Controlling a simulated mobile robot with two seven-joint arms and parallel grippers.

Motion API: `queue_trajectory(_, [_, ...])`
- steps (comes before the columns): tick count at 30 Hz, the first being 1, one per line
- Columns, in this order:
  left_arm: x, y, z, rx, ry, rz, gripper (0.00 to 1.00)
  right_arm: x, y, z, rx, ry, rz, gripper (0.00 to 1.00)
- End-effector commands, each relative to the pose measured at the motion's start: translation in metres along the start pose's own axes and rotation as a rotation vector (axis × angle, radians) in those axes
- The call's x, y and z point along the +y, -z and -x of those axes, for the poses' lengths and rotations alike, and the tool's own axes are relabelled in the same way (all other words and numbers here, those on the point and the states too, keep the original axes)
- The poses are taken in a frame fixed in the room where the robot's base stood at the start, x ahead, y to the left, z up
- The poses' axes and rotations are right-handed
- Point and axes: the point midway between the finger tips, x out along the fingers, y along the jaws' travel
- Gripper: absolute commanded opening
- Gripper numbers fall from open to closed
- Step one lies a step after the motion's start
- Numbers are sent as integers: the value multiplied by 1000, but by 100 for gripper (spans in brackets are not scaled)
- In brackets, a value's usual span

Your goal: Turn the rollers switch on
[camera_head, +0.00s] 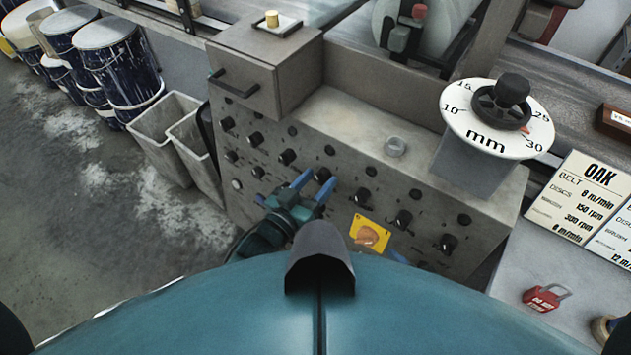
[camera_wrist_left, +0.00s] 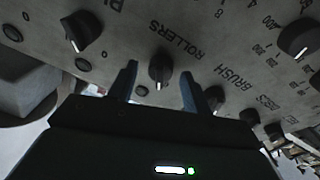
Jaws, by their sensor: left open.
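The rollers switch is a black rotary knob with a white pointer line. In the left wrist view the rollers knob (camera_wrist_left: 160,66) sits beside the upside-down label ROLLERS, its white line toward the bottom of the picture. My left gripper (camera_wrist_left: 160,80) is open, one finger on each side of this knob. I cannot tell whether the fingers touch it. In the head view my left gripper (camera_head: 313,181) is at the sloping front panel, its blue fingers spread near a black knob (camera_head: 323,174).
Several other black knobs surround it on the grey control panel (camera_head: 340,118). A yellow plate with an orange switch (camera_head: 368,235) is lower right. A dial marked mm (camera_head: 495,118) stands at right. A red lockout padlock (camera_head: 541,298) lies on the right surface. Bins (camera_head: 163,125) stand left.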

Motion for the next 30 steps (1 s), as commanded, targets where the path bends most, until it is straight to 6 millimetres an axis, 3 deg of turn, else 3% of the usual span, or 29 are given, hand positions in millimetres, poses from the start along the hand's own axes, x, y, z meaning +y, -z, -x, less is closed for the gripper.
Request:
queue_trajectory(4, [0,0,0,0,0,0,48,1,0,0,0,-2,-1,36])
queue_trajectory(20, [0,0,1,0,0,0,5,3,0,0,-1,-4,6,36])
queue_trajectory(30, [0,0,1,-4,-10,-56,5,4,0,1,-3,-2,13,36])
